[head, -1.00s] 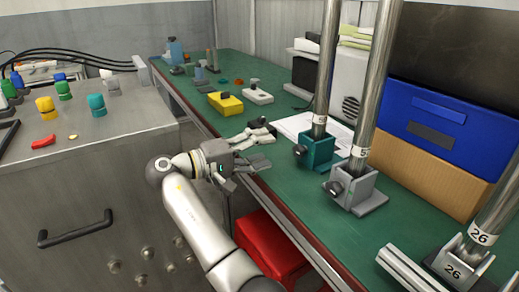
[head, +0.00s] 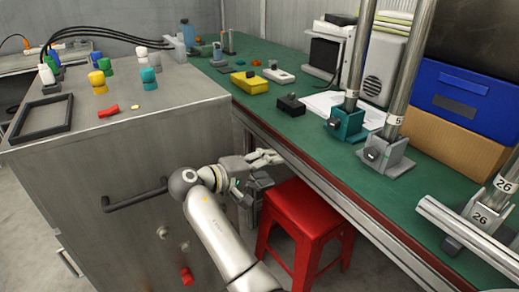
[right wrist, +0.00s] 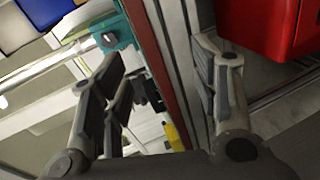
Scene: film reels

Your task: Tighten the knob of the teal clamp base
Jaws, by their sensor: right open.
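The teal clamp base (head: 347,125) stands on the green bench top and holds an upright steel post (head: 361,50). Its dark knob (head: 333,122) faces the front left. In the right wrist view the teal clamp base (right wrist: 120,32) shows at the upper left, beyond the bench edge. My right gripper (head: 266,169) is open and empty, in front of the bench's front edge and apart from the knob. Its spread fingers (right wrist: 158,70) show in the right wrist view with the bench edge behind the gap. My left gripper is not in view.
A grey clamp base (head: 385,157) with a post stands right of the teal one. A small black box (head: 291,106) and a yellow box (head: 249,84) lie to the left. A red stool (head: 306,215) stands under the bench front, near my right gripper.

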